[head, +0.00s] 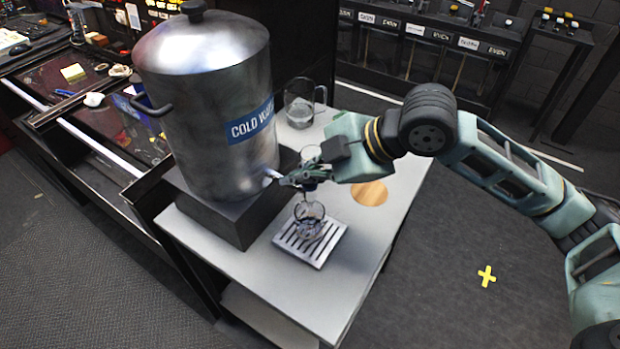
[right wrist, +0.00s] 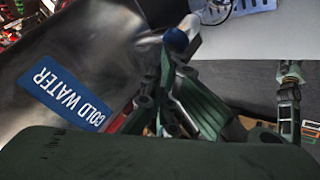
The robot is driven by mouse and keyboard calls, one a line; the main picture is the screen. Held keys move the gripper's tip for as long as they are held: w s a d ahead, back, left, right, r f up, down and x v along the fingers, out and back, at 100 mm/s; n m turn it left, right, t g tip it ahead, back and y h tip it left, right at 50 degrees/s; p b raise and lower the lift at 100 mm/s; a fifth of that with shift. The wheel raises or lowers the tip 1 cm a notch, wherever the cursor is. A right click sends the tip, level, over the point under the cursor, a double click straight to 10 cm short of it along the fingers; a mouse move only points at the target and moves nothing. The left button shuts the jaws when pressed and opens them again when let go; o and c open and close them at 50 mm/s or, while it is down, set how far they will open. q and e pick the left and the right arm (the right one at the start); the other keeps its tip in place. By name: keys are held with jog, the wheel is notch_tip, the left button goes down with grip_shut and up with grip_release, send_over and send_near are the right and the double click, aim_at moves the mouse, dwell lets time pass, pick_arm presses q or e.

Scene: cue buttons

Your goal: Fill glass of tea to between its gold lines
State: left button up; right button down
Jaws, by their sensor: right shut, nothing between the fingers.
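A clear glass (head: 308,222) stands upright on the slatted drip tray (head: 296,251), below the tap (head: 272,176) of a large metal urn (head: 205,115). Something dark shows low in the glass; its level and any gold lines are too small to tell. The urn's blue label (right wrist: 66,98) reads "COLD WATER" in the right wrist view. My right gripper (head: 286,181) is shut and empty right at the tap. In the right wrist view its fingers (right wrist: 172,75) are close to a blue tap knob (right wrist: 176,40); whether they touch is unclear. My left gripper is not in view.
A clear glass jug (head: 300,103) stands behind on the table. Another glass rim (head: 310,153) shows partly behind my right gripper. A round wooden coaster (head: 370,193) lies bare on the right. A cluttered bench (head: 70,110) stands at the left.

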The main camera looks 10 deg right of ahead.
dwell(0.8)
jog(key=shift+r+p, duration=1)
jog(key=shift+p, duration=0.2)
notch_tip(320, 180, up, 5)
jog(key=p, duration=0.5)
jog(key=shift+p, duration=0.3)
